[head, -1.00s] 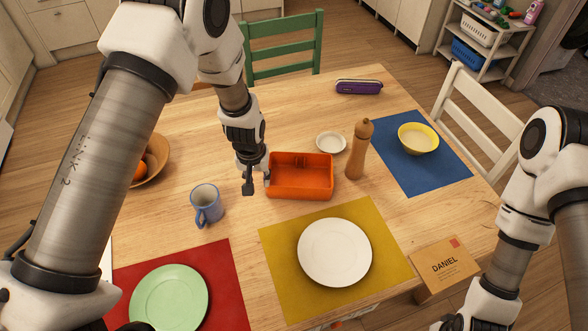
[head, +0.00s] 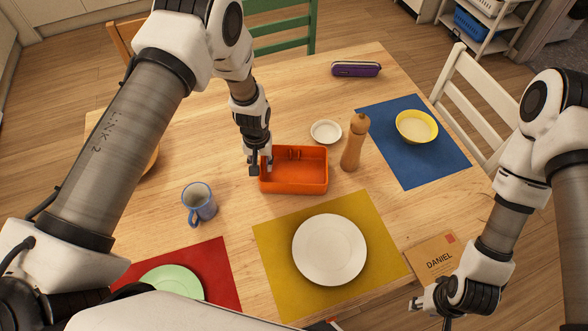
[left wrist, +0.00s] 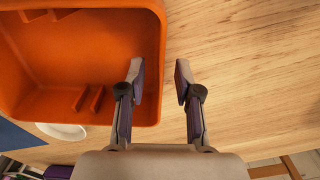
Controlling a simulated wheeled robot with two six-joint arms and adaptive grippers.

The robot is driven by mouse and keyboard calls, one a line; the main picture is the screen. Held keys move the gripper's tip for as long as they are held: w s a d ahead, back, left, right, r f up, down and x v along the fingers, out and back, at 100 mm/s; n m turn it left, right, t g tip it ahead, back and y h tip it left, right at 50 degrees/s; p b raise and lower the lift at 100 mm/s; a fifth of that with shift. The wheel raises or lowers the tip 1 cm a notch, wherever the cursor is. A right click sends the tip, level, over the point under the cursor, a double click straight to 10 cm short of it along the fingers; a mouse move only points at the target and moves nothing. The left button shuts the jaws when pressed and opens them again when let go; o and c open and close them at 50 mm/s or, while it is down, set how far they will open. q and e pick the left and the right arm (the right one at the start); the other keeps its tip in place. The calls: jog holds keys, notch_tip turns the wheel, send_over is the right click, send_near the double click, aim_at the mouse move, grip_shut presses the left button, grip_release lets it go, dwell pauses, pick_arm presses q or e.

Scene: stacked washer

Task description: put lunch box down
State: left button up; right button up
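The orange lunch box (head: 292,184) is an open-topped tray resting on the wooden table, behind the yellow mat. My left gripper (head: 261,166) is at its left wall. In the left wrist view the gripper (left wrist: 160,82) is open, with one finger over the inside of the lunch box (left wrist: 85,60) and the other outside the wall. A gap shows between the fingers, with wood visible beside the wall. My right gripper (head: 431,312) is low at the right, near the table's front edge, with its fingers spread and nothing between them.
A blue mug (head: 199,205) stands left of the box. A white plate (head: 330,249) lies on the yellow mat (head: 278,285). A purple case (head: 356,69) lies at the back.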

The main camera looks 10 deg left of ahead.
pick_arm(q)
jog(key=shift+s+r, duration=0.2)
jog(key=shift+s, duration=0.1)
grip_shut()
jog(key=shift+w+f, duration=0.1)
jog(key=shift+w, duration=0.05)
